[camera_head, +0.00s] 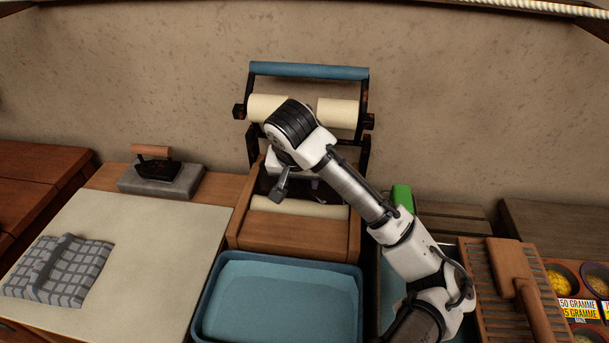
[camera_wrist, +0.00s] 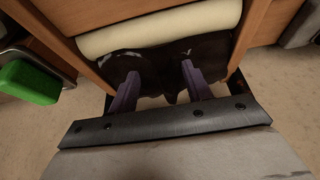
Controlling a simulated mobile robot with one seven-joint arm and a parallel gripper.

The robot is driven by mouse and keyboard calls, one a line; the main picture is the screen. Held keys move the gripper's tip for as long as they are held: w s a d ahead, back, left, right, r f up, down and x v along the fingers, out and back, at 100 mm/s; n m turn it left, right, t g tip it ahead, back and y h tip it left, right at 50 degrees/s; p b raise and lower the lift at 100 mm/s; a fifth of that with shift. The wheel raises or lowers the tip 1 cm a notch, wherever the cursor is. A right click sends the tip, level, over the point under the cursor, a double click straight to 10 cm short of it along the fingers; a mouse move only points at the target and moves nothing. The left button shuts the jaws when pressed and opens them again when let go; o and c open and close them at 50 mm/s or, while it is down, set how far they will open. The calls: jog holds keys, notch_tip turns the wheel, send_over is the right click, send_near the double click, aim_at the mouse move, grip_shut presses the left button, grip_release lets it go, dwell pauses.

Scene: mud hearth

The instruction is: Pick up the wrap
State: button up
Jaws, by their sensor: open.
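My gripper (camera_wrist: 160,70) is open, its two purple fingers apart in the wrist view. In the head view it hangs at the wooden roller press, mostly hidden by my arm. A dark, crumpled-looking item (camera_wrist: 165,57) lies below the fingers, beside a cream roller and between wooden side boards. It may be the wrap; I cannot tell for sure, nor whether the fingers touch it. Nothing is clearly held between them. A folded grey checked cloth (camera_head: 58,272), also possibly the wrap, lies on the pale board at the left, far from my gripper.
The press has cream rollers (camera_head: 268,108) and a blue top bar (camera_head: 308,71). A blue basin (camera_head: 280,262) stands in front. An iron (camera_head: 158,168) rests on a stone block at left. A green block (camera_head: 402,196) and wooden washboard (camera_head: 478,290) are at right.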

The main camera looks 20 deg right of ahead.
jog(key=w, duration=0.1)
jog(key=w+d, duration=0.1)
jog(key=w, duration=0.1)
jog(key=shift+d+r+p, duration=0.15)
jog(key=shift+d+p, duration=0.05)
jog(key=shift+p, duration=0.2)
jog(key=w, duration=0.1)
jog(key=w+d+p, duration=0.1)
jog(key=shift+w, duration=0.4)
jog(key=shift+p+x, duration=0.5)
jog(key=shift+x, duration=0.65)
jog(key=shift+f, duration=0.5)
jog(key=c, duration=1)
jog(key=shift+s+a+r, duration=0.1)
jog(key=shift+r, duration=0.05)
